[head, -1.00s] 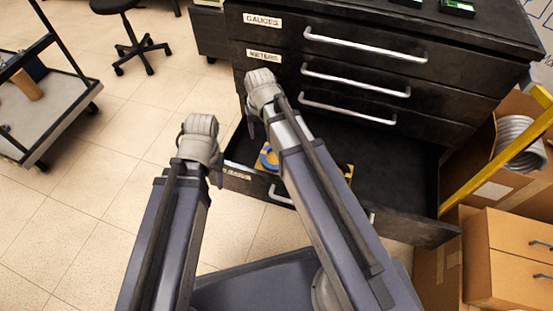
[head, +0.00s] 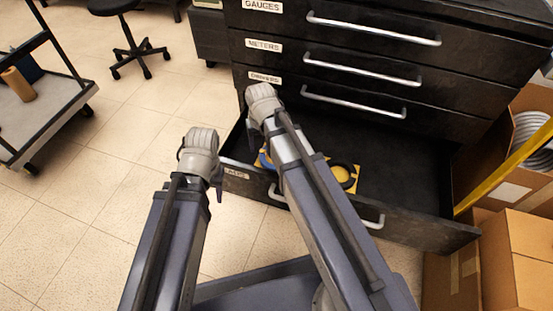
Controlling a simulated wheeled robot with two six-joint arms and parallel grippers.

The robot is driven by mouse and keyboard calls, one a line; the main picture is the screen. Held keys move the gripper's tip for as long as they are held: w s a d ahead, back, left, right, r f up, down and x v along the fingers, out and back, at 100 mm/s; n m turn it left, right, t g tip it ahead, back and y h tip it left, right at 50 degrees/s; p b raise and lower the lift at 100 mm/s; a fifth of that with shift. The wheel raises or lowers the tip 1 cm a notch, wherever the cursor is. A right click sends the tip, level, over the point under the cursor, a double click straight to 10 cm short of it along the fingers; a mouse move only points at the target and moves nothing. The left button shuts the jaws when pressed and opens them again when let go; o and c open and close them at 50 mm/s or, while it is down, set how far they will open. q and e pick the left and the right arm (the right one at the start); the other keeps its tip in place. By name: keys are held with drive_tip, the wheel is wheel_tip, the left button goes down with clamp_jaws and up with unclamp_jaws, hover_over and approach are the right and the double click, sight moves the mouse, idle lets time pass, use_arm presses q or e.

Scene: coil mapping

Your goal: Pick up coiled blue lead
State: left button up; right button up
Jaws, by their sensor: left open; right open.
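The coiled blue lead (head: 264,159) lies in the open bottom drawer (head: 405,185), near its left end. Only a small blue arc shows, because my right arm covers the rest. My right gripper (head: 255,122) is over the drawer's left side, beyond the blue lead in the picture, and is open. Its jaws are mostly hidden behind its wrist. My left gripper (head: 214,178) is open and empty in front of the drawer's left corner, outside it. I see no contact between either gripper and the lead.
The cabinet's upper drawers (head: 350,60) are shut. Cardboard boxes (head: 535,255) and a yellow bar (head: 500,175) stand at right. Floor at left is clear up to a cart (head: 45,115).

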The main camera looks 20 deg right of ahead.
sight(263, 158)
drive_tip(key=shift+w+f+b, duration=0.15)
drive_tip(key=shift+f+b, duration=3.05)
drive_tip(key=shift+f, duration=0.35)
drive_tip(key=shift+r, duration=0.1)
clamp_jaws()
